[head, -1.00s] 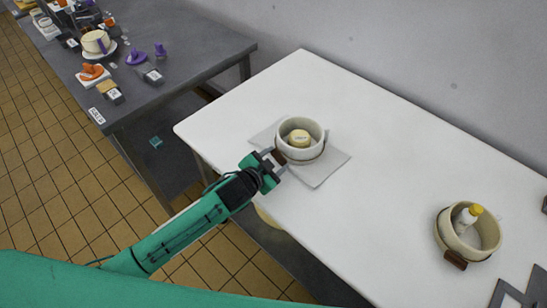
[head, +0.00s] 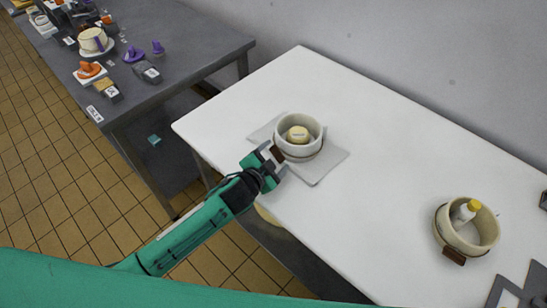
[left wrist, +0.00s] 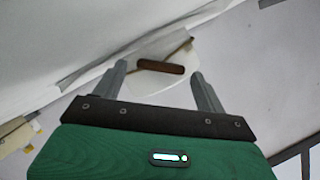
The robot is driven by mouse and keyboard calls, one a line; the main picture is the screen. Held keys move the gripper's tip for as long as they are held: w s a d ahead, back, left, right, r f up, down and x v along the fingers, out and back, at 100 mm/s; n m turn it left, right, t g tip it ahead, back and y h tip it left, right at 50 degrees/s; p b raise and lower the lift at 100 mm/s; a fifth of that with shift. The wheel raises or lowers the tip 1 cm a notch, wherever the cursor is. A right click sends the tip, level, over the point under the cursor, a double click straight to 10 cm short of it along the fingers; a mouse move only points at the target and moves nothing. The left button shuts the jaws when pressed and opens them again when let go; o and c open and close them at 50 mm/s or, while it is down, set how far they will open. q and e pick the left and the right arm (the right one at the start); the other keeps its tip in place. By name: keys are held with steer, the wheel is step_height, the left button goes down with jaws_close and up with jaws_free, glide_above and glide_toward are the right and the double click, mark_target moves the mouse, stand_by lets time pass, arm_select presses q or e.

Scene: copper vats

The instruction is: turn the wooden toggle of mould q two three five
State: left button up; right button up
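A pale round mould (head: 318,148) stands on a grey sheet on the white table, with a small yellowish piece (head: 298,135) inside. Its brown wooden toggle (head: 277,152) sticks out toward my left gripper (head: 275,160). In the left wrist view the toggle (left wrist: 161,68) lies crosswise, ahead of and between the spread fingers of the left gripper (left wrist: 160,80). The fingers are open, with space on both sides of the toggle. A second pale mould (head: 492,232) with a wooden toggle (head: 454,256) stands at the right. No mould number is readable. My right gripper is out of view.
The second mould holds a white bottle with a yellow cap (head: 466,210). Dark grey flat pieces (head: 505,294) lie at the lower right. A grey table (head: 190,50) with several small items stands at the upper left. The white table (head: 370,190) is clear between the moulds.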

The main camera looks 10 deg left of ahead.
arm_select(q)
steer(key=shift+s, duration=0.15)
steer(key=b+v, duration=0.1)
steer(key=v, duration=0.7)
steer(key=shift+s+a, duration=0.15)
steer(key=shift+s, duration=0.1)
steer(key=shift+b+v, duration=0.35)
steer(key=shift+v, duration=2.15)
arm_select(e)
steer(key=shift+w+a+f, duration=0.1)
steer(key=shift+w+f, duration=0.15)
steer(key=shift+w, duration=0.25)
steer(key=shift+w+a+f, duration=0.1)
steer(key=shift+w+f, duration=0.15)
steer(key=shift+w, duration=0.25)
arm_select(q)
steer(key=shift+r, duration=0.1)
